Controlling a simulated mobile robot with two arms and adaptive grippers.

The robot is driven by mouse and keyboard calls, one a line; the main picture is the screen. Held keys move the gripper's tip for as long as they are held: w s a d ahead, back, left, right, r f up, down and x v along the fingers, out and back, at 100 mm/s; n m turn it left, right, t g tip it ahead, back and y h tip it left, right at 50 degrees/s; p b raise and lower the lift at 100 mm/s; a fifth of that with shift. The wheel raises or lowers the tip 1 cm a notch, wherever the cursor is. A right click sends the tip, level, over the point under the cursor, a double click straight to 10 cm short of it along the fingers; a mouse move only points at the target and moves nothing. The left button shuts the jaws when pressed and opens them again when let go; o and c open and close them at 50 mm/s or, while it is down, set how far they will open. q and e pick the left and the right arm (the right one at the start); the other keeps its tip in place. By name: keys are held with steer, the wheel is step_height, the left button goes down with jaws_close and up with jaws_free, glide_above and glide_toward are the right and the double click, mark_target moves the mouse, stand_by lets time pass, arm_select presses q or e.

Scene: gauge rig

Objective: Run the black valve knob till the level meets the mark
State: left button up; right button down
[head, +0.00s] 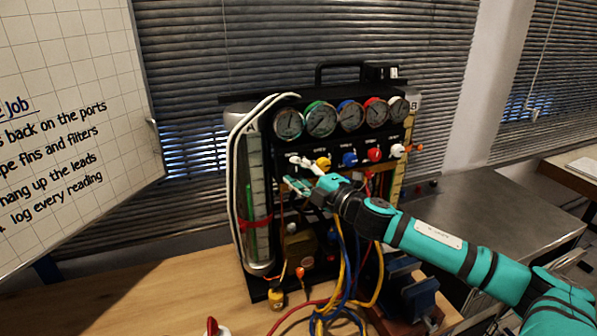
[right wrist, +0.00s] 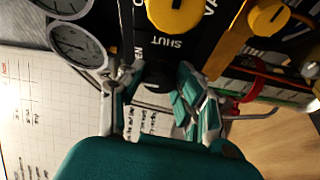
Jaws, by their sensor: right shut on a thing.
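The black valve knob (right wrist: 158,76) shows in the right wrist view between my right gripper's fingers (right wrist: 155,105), near the lettering "SHUT". My right gripper (head: 303,178) is shut on it at the left end of the panel's knob row in the head view, where gripper and arm hide the knob. The left sight tube (head: 257,185) stands upright at the rig's left side, with a green column low inside and a red band (head: 256,222) around it. It also shows at the right wrist view's right side. I cannot tell exactly how level and mark compare. My left gripper is out of view.
Yellow (head: 323,163), blue (head: 349,159) and red (head: 375,154) knobs sit close to the right. Several round gauges (head: 321,120) line the panel above. Loose coloured hoses (head: 345,285) hang in front. A whiteboard (head: 75,130) stands left; the wooden bench (head: 170,300) is clear at left.

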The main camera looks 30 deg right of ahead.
steer(key=c, duration=0.9)
jaws_free()
steer(key=shift+c, duration=0.2)
steer(key=shift+s+f, duration=0.15)
steer(key=shift+s, duration=0.5)
steer(key=s+d, duration=0.1)
steer(key=s, duration=0.9)
steer(key=shift+s+d+f, duration=0.2)
steer(key=shift+s+d, duration=0.1)
steer(key=shift+d, duration=0.1)
